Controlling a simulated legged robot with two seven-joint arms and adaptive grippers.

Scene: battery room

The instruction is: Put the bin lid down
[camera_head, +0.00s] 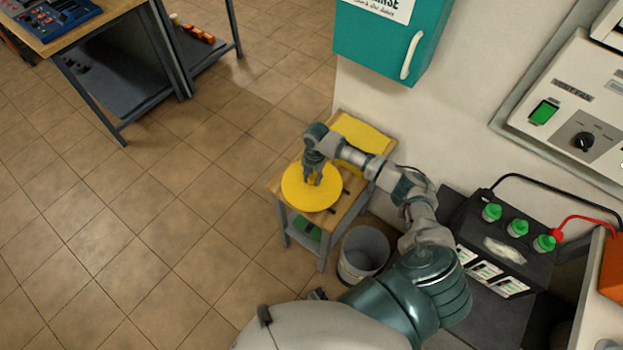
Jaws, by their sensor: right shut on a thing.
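The round yellow bin lid (297,196) is over the near part of a small wooden stand (349,209). My right gripper (313,181) points down at the middle of the lid and is shut on it; the fingers hide the part they hold. I cannot tell whether the lid touches the stand top or is just above it. A grey open bin (363,252) stands on the floor beside the stand, with no lid on it. My left gripper does not show.
A yellow folded item (360,133) lies on the back of the stand. A black battery unit with green caps (500,240) is at the right. A teal wall cabinet (385,40) hangs above. A workbench (90,35) is at the far left. Tiled floor at the left is clear.

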